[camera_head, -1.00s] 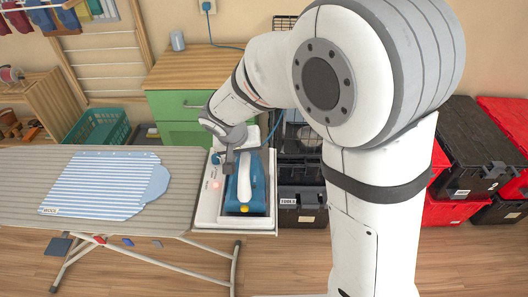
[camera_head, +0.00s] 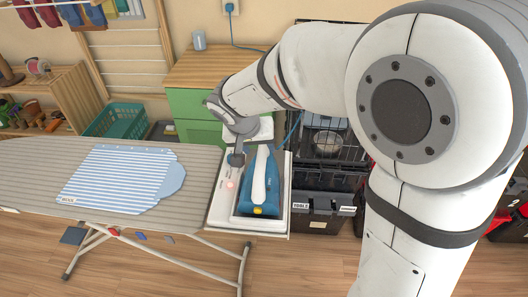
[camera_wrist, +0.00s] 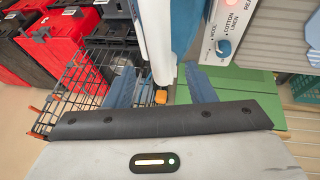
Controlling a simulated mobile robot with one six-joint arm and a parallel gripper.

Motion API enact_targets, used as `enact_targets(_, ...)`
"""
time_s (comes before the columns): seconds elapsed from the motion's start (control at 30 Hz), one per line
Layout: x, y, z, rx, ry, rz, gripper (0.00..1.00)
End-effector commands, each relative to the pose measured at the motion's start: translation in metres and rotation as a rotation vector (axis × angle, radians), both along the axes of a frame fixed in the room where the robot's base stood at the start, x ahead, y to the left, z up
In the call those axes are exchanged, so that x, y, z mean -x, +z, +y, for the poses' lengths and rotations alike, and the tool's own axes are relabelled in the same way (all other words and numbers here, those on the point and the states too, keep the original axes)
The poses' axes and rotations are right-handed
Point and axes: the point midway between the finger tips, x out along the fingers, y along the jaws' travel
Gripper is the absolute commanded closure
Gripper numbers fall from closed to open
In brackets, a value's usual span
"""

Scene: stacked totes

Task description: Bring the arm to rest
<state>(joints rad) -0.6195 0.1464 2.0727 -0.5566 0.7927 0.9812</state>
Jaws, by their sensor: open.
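My gripper (camera_head: 237,157) is at the back left of the blue and white iron (camera_head: 262,185), above the left side of its white stand (camera_head: 222,205). In the wrist view my gripper (camera_wrist: 160,78) has its two blue-grey fingers spread apart, with nothing held between them. Part of the iron (camera_wrist: 155,40) shows just beyond the fingers at the top. Whether a finger touches the iron I cannot tell. The iron sits in its stand at the right end of the ironing board (camera_head: 30,165). My arm is bent, with its large white elbow at the right.
A striped blue shirt (camera_head: 120,178) lies flat on the board. A green cabinet (camera_head: 190,103) stands behind the stand. A black wire rack (camera_wrist: 75,95) and dark totes (camera_head: 325,203) are at the right. A teal basket (camera_head: 118,121) stands behind the board.

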Motion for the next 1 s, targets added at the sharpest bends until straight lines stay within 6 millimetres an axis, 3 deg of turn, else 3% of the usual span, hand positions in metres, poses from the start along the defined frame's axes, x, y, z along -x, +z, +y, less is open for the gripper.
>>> enact_targets(0.2, 0.010, 0.023, 0.005, 0.000, 0.002, -0.002, 0.50)
enact_targets(0.47, 0.012, 0.026, 0.001, -0.001, -0.004, 0.003, 0.50)
enact_targets(0.63, 0.035, 0.038, -0.068, -0.024, -0.026, 0.066, 0.50)
enact_targets(0.8, 0.088, 0.044, -0.146, -0.086, -0.032, 0.139, 0.50)
enact_targets(0.9, 0.121, 0.043, -0.175, -0.129, -0.023, 0.160, 0.50)
enact_targets(1.0, 0.147, 0.039, -0.191, -0.163, -0.009, 0.165, 0.50)
